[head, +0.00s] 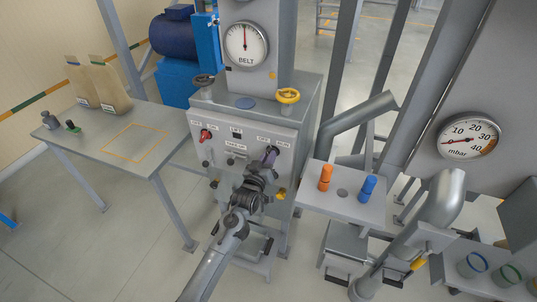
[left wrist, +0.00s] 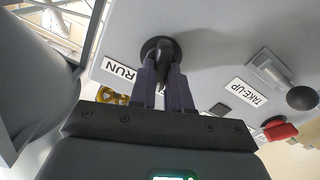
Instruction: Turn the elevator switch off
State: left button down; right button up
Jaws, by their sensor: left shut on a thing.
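The elevator switch appears to be the black rotary switch (left wrist: 160,46) on the grey control panel (head: 245,148); a RUN label (left wrist: 120,70) sits beside it in the left wrist view. My left gripper (head: 269,158) is at the upper right of the panel in the head view. In the left wrist view my left gripper (left wrist: 166,82) has its two dark fingers closed on the switch's handle. The fingers cover part of the handle, so its exact angle is hard to read. My right gripper is not in view.
A lever with a black ball (left wrist: 303,97) and a TAKE-UP label are close by. A red knob (head: 206,134) is at the panel's left. A yellow handwheel (head: 288,96) tops the cabinet. A shelf (head: 342,205) with orange and blue pegs stands right; a table (head: 120,128) stands left.

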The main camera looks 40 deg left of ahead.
pick_arm(q)
jog(key=shift+n+p, duration=0.4)
jog(key=shift+n, duration=0.5)
jog(key=c, duration=1.1)
grip_release()
jog(key=shift+a, duration=0.1)
jog(key=shift+s, duration=0.15)
jog(key=p+v, duration=0.1)
jog(key=v, duration=0.9)
jog(key=shift+s, duration=0.25)
jog(key=shift+f, duration=0.1)
